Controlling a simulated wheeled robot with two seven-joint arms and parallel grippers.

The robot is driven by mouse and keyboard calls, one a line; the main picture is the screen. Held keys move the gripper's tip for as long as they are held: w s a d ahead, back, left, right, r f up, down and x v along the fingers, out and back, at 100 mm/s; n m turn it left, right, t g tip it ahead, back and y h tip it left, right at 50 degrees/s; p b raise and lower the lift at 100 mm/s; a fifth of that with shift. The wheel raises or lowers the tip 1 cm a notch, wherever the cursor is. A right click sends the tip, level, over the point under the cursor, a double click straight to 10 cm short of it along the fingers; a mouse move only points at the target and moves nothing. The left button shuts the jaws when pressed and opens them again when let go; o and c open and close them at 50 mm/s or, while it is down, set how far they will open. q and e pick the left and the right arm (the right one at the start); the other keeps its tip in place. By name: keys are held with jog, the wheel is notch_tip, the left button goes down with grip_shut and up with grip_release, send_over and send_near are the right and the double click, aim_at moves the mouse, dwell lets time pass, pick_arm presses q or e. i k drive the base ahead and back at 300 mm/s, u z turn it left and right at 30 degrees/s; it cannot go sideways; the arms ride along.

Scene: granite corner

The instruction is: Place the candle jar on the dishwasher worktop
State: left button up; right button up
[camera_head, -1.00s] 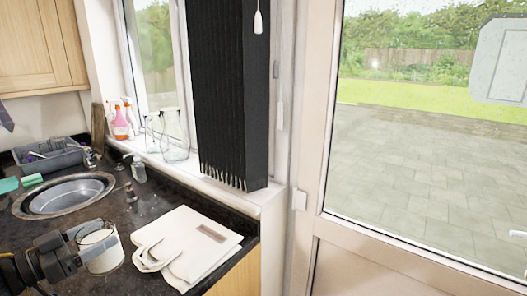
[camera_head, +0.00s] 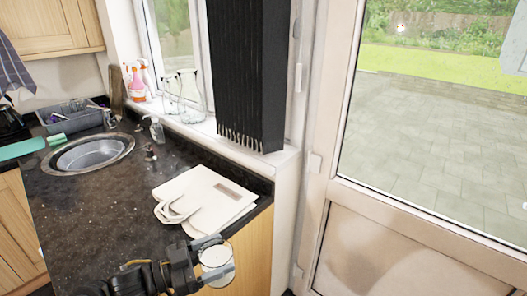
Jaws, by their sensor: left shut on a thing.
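The candle jar (camera_head: 215,256), a clear glass with white wax, is held at the bottom middle of the head view. My left gripper (camera_head: 214,268) is shut on it, with its fingers around the jar's sides. In the picture the jar is in front of the wooden cabinet side, below the counter's edge. The dark granite worktop (camera_head: 95,215) spans the left of the view. I cannot tell which part of it is over the dishwasher. My right gripper is not in view.
A folded cream cloth bag (camera_head: 207,196) lies near the worktop's right end. The worktop in front of the sink is clear. A glazed door (camera_head: 430,150) is at right.

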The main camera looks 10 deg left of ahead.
aim_at(75, 238)
jog(key=z, duration=1.2)
jog(key=k, duration=1.3)
jog(key=u, duration=1.7)
jog(key=i, duration=1)
jog(key=z, duration=0.05)
